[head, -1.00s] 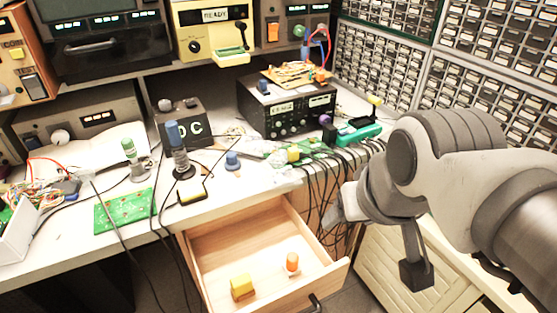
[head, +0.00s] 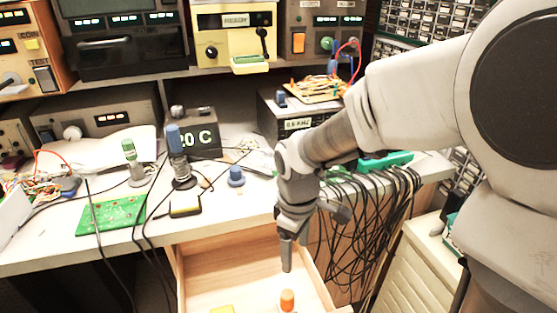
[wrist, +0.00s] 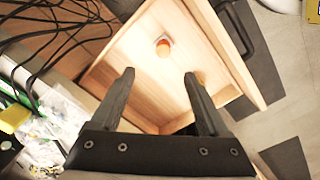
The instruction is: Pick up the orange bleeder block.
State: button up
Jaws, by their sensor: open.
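An orange block (head: 287,299), the likely bleeder block, stands upright in the open wooden drawer, on a pale base. In the wrist view it shows as an orange round top (wrist: 163,47) beyond my fingertips, near the gap's centre line. My gripper (head: 287,262) points down above the drawer, just above and behind the orange block in the head view. In the wrist view my gripper (wrist: 159,77) is open with nothing between its fingers. A yellow block (head: 222,309) lies left of the orange one, cut off by the frame's lower edge; the right finger partly hides it in the wrist view.
The drawer's walls (head: 178,270) surround the blocks. Black cables (head: 375,225) hang from the bench just right of my gripper. The bench (head: 60,250) behind carries a green circuit board (head: 110,215), a blue-handled tool (head: 176,150) and a blue knob (head: 236,175).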

aim_at(287, 294)
jog(key=shift+n, duration=0.3)
jog(key=f+b, duration=0.1)
jog(key=f, duration=0.3)
jog(key=f+b, duration=0.2)
jog(key=f, duration=0.3)
jog(key=f+b, duration=0.1)
jog(key=f, duration=0.3)
jog(key=shift+w+a+f, duration=0.1)
jog(key=shift+a+f, duration=0.3)
jog(key=f+b, duration=0.2)
jog(key=f, duration=0.1)
jog(key=f+b, duration=0.1)
jog(key=f, duration=0.1)
jog(key=shift+a, duration=0.25)
jog(key=shift+c, duration=0.3)
grip_shut()
